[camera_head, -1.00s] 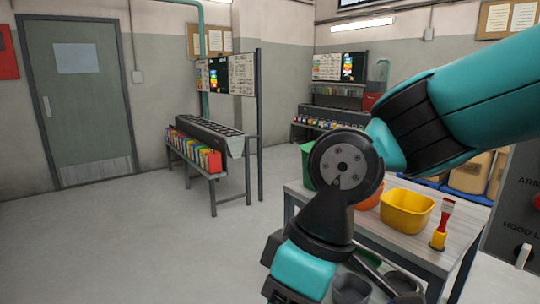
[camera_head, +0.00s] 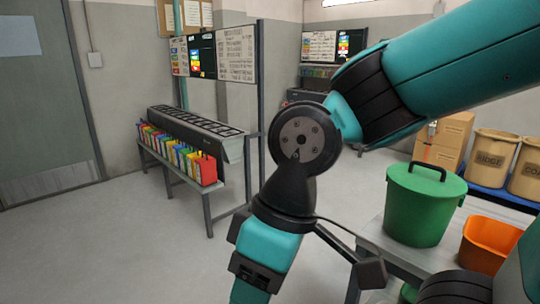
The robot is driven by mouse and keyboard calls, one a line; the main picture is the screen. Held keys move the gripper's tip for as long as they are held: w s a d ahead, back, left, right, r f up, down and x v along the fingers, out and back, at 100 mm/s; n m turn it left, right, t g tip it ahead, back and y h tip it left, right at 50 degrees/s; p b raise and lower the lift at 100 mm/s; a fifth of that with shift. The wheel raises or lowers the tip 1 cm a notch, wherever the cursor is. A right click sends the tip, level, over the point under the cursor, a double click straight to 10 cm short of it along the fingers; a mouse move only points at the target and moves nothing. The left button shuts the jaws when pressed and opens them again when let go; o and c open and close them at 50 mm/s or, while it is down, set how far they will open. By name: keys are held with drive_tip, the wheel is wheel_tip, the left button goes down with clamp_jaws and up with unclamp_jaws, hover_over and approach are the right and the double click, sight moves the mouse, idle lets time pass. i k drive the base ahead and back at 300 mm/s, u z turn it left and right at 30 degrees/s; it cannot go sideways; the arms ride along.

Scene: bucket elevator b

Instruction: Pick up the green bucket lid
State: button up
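The green bucket lid (camera_head: 406,178) sits on top of the green bucket (camera_head: 415,219), right of centre in the head view. The lid is round, with a raised black handle (camera_head: 428,168) across its top. The bucket stands upright on a light table (camera_head: 372,232). My teal and black arm crosses the upper right and bends down through the middle of the picture, left of the bucket. No part of my arm visibly touches the lid.
An orange bin (camera_head: 487,243) stands right of the green bucket, partly hidden by my arm. Brown barrels (camera_head: 490,158) and cardboard boxes (camera_head: 440,143) are behind. A bench (camera_head: 205,141) with several coloured containers stands at left. The floor at lower left is clear.

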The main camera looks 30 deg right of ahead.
sight(416, 177)
drive_tip(key=i, duration=1.3)
drive_tip(key=z, duration=2.15)
